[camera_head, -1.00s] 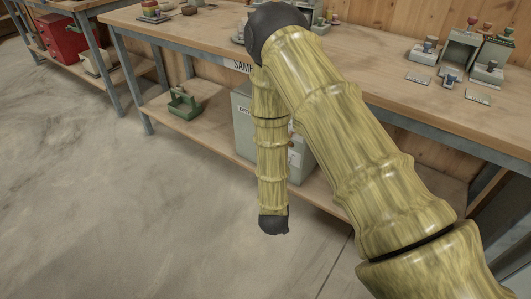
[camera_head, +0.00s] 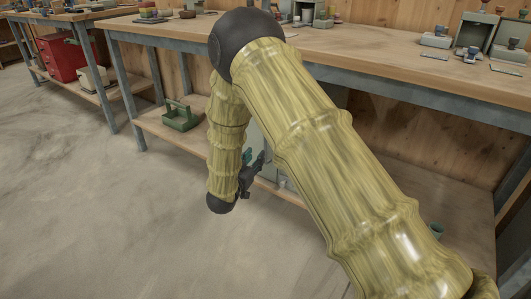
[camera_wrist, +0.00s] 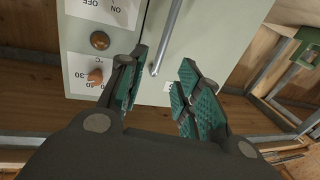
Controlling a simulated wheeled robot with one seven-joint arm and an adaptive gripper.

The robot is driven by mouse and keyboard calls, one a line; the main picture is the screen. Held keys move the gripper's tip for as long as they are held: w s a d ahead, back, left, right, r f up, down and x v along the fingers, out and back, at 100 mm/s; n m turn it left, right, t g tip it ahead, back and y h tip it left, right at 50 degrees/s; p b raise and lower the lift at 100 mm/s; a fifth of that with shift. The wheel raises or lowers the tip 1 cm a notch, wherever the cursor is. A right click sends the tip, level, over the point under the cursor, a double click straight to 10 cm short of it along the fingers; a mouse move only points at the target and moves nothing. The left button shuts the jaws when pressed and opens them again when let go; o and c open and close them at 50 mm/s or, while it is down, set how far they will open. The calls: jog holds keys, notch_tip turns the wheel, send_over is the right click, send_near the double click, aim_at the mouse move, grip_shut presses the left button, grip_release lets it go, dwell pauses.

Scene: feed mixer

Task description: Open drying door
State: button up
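The drying cabinet is a pale grey-green box on the lower shelf of the bench. In the wrist view its door (camera_wrist: 215,40) carries a long metal bar handle (camera_wrist: 167,35). My gripper (camera_wrist: 163,58) is open, with teal ribbed pads on its fingers. The handle's near end shows between the fingertips, closer to the left finger; I cannot tell whether it is within their reach. The door looks shut. In the head view my arm hides most of the cabinet (camera_head: 283,182), and my gripper (camera_head: 256,166) shows small and dark in front of it.
Beside the door is a control panel with an ON/OFF label (camera_wrist: 105,12), a brown knob (camera_wrist: 99,40) and an orange dial (camera_wrist: 95,75). A green caddy (camera_head: 181,117) stands on the lower shelf to the left. The wooden benchtop (camera_head: 400,60) lies above. The concrete floor (camera_head: 90,210) is clear.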

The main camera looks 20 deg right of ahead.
jog(key=shift+r+b+x, duration=0.15)
jog(key=shift+b+x, duration=1.05)
jog(key=shift+x, duration=1.55)
jog(key=shift+r+b+x, duration=0.15)
jog(key=shift+b+x, duration=1.05)
jog(key=shift+x, duration=1.5)
jog(key=shift+a, duration=0.1)
grip_shut()
